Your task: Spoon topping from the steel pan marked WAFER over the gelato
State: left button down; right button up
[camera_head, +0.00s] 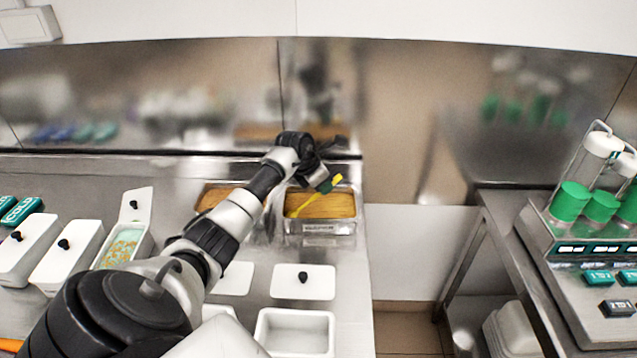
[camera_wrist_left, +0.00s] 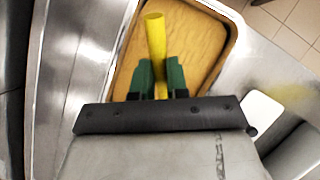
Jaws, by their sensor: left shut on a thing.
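My left gripper (camera_head: 325,184) is shut on a yellow spoon (camera_head: 302,204) above a steel pan (camera_head: 318,227) of golden-brown topping (camera_head: 335,205). The spoon is tilted, its lower end at or over the topping; I cannot tell if it touches. The pan's front label is too blurred to read. In the left wrist view, the green fingers (camera_wrist_left: 161,80) grip the spoon (camera_wrist_left: 155,38) over the pan's topping (camera_wrist_left: 190,50). A white tub of pale green gelato (camera_head: 121,250) with orange-brown bits on it stands left, lid off. My right gripper is not in view.
A second steel pan of topping (camera_head: 208,197) is partly hidden by my left arm. Lidded white tubs (camera_head: 68,256) stand at left, an empty white tub (camera_head: 295,332) in front. Right, beyond a gap, a steel counter holds green-capped containers (camera_head: 570,201).

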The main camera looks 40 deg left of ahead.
aim_at(339, 175)
pick_arm(q)
jog(key=shift+w+d+r+p, duration=0.1)
jog(key=shift+w+r+p, duration=0.2)
jog(key=shift+r, duration=0.5)
jog(key=shift+w+d+r+p, duration=0.1)
jog(key=shift+w+r+p, duration=0.2)
jog(key=shift+r, duration=0.55)
jog(key=shift+w+d+r+p, duration=0.15)
jog(key=shift+r+p, duration=0.2)
jog(key=shift+r, duration=0.45)
jog(key=shift+w+r+g, duration=0.15)
jog(key=shift+w+g, duration=0.35)
jog(key=shift+w, duration=0.05)
jog(key=shift+w+d+g+y, duration=0.3)
jog(key=shift+w+g, duration=0.3)
jog(key=shift+w, duration=0.05)
jog(key=shift+w+d+f+b, duration=0.1)
jog(key=shift+w+f+b, duration=0.1)
jog(key=shift+b, duration=0.3)
jog(key=shift+w+g, duration=0.15)
jog(key=shift+g, duration=0.25)
jog(key=shift+w+d+r+g+y+b, duration=0.1)
jog(key=shift+w+r+g+y+b, duration=0.15)
jog(key=shift+b, duration=0.3)
